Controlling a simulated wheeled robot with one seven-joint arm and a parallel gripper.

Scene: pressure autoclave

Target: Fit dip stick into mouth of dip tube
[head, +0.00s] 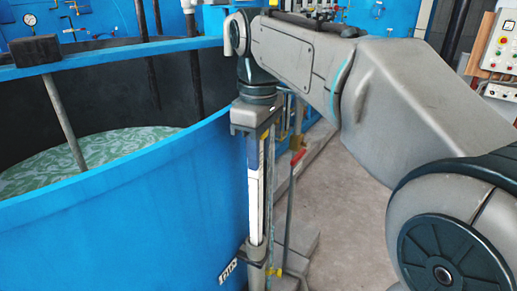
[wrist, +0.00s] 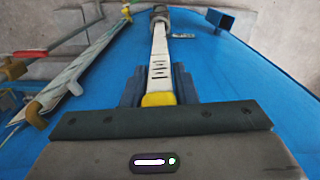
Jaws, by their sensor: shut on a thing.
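My gripper (head: 256,134) points down beside the blue tank's outer wall and is shut on the dip stick (head: 257,195). The stick is a long white strip with dark marks and hangs about upright. In the wrist view the dip stick (wrist: 159,55) runs away from between my fingers (wrist: 160,88), with a yellow end near them. The dip tube (head: 257,254) is a grey upright tube on the tank side, below the stick. Its mouth (wrist: 160,13) shows at the stick's far end. The stick's lower tip meets the mouth in both views; I cannot tell how deep it sits.
The blue tank (head: 140,215) fills the left, holding greenish liquid. A red-handled lever (head: 298,157) and pipes stand just right of the stick. A blue square bracket (wrist: 221,19) juts from the tank wall. Open floor (head: 345,220) lies to the right.

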